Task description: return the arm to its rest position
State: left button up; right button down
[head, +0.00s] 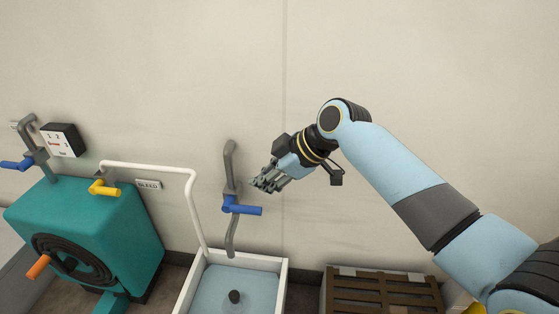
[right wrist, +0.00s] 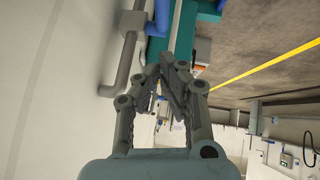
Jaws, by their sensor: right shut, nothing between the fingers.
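My right arm (head: 400,180) reaches in from the right side of the head view, bent at the elbow. My right gripper (head: 265,184) is shut and empty, in front of the pale wall. It appears just above and right of a blue valve handle (head: 242,207) on a grey wall pipe (head: 230,165), with a small gap between them in the picture. In the right wrist view the fingers (right wrist: 168,60) come together with nothing between them. My left gripper is not in view.
A teal machine (head: 130,225) with a yellow handle (head: 103,188) and an orange handle (head: 38,267) stands at left. A wooden pallet (head: 385,290) lies below my arm. The upper wall is clear.

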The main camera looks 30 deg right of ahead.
jog(key=p+v, duration=0.1)
jog(key=v, duration=0.4)
jog(key=s+d+f+m+g+h+p, duration=0.2)
jog(key=s+f+m+p, duration=0.1)
jog(key=s+f, duration=0.9)
jog(key=s+d+f+m+g+h+p, duration=0.1)
jog(key=s+d+f+m+g+p, duration=0.15)
jog(key=s+f, duration=0.95)
jog(key=s+d+f+m+h+p, duration=0.1)
jog(key=s+d+f+m, duration=0.1)
jog(key=s, duration=1.1)
jog(key=s+d+f+m+g+h+p, duration=0.1)
jog(key=s+f+m, duration=0.3)
jog(key=s, duration=1)
jog(key=shift+d+f+h, duration=0.7)
jog(key=shift+f+h, duration=0.1)
jog(key=shift+f, duration=0.15)
jog(key=shift+s, duration=0.25)
